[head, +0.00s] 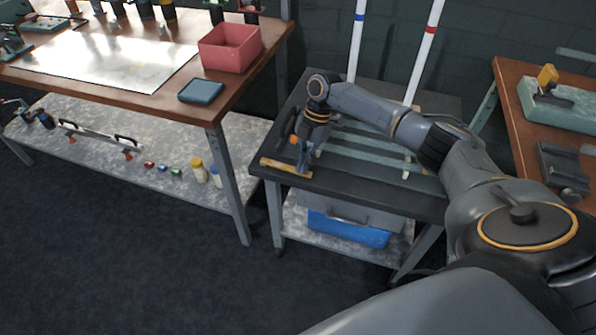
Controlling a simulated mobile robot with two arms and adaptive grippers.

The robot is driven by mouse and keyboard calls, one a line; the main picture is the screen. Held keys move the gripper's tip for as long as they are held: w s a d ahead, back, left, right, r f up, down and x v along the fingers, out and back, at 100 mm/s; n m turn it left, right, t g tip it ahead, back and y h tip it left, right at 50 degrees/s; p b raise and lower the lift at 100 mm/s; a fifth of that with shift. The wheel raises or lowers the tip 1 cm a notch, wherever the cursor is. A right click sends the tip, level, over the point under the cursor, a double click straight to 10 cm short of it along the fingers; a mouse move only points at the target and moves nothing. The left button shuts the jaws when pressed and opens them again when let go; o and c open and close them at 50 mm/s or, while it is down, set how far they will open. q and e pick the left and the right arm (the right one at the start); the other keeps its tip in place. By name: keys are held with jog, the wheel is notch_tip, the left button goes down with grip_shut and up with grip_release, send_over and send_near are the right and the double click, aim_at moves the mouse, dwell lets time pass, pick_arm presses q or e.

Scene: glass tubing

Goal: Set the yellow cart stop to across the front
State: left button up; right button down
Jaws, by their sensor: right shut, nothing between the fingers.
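The yellow cart stop (280,166) is a short yellow bar at the front left corner of the dark cart's top (375,195). It lies roughly along the front edge. My right gripper (304,172) points down at the bar's right end. It is shut with nothing between its fingers, and its tips are at or very near the bar; contact is hard to tell. The gripper hides part of the area behind that end. My left gripper is not in view.
Two long white tubes, one with a blue band (359,17) and one with red (431,29), rise over the cart. A blue bin (350,229) sits on its lower shelf. A wooden workbench with a red box (230,50) stands left; another bench (515,85) stands right.

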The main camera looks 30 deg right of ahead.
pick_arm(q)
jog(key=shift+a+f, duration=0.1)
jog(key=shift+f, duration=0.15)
pick_arm(e)
jog(key=shift+w+d, duration=0.25)
jog(key=shift+d, duration=0.15)
jog(key=shift+r, duration=0.1)
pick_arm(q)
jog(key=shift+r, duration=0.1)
